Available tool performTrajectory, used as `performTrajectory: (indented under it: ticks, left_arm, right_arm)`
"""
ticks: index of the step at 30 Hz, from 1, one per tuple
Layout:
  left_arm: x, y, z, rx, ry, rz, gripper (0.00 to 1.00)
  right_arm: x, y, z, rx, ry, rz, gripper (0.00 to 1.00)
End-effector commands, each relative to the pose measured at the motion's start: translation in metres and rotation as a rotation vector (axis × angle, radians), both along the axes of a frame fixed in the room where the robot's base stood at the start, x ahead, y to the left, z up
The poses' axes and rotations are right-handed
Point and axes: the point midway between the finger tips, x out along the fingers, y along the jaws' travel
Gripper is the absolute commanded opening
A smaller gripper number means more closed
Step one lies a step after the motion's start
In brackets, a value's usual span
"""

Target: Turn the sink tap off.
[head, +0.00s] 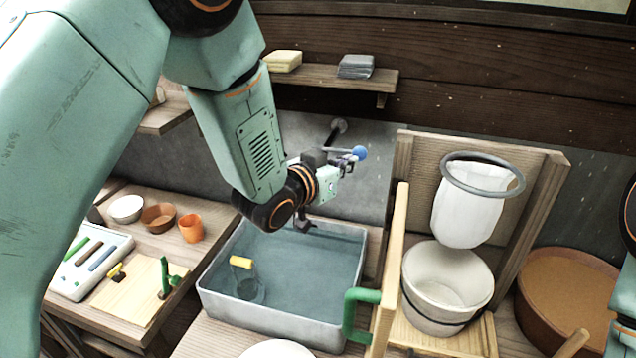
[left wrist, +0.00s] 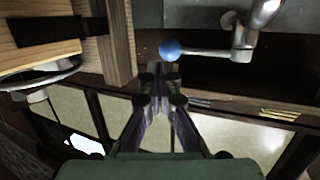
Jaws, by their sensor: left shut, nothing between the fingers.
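The sink tap's blue ball knob (head: 359,153) shows just beyond my left gripper (head: 347,164) in the head view. In the left wrist view the blue knob (left wrist: 169,49) sits at the end of a thin metal lever (left wrist: 205,53), which joins the metal tap body (left wrist: 243,38). My left gripper (left wrist: 161,74) is shut and empty, its fingertips close to the knob; I cannot tell whether they touch it. The grey sink basin (head: 215,302) is below the gripper and holds water. My arm hides part of the tap. My right gripper is out of view.
A wooden frame with a green handle (head: 361,296) stands right of the basin, beside a hanging white bag (head: 468,214) and white bucket (head: 447,287). A wall shelf (head: 318,76) is behind. A worktable with an orange cup (head: 191,228) is at left.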

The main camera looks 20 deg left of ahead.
Motion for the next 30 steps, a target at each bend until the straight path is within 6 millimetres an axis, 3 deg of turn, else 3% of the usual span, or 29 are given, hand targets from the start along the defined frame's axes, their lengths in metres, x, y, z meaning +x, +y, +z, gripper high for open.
performTrajectory:
  ticks: [3,18,24,28,30]
  left_arm:
    - [-0.002,0.001,0.002,0.0,0.0,0.0,0.0]
    - [-0.074,0.015,0.016,-0.001,-0.001,0.001,0.0]
    - [-0.091,0.018,0.019,0.0,0.001,0.0,0.0]
    - [-0.098,0.023,0.0,0.006,0.05,0.016,0.0]
    - [-0.106,0.029,-0.029,0.013,0.126,0.039,0.0]
  right_arm:
    - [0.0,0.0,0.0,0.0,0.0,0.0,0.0]
    - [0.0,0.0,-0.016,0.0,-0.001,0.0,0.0]
    - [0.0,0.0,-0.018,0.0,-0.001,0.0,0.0]
    - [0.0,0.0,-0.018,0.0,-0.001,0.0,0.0]
    - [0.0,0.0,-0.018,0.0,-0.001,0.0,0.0]
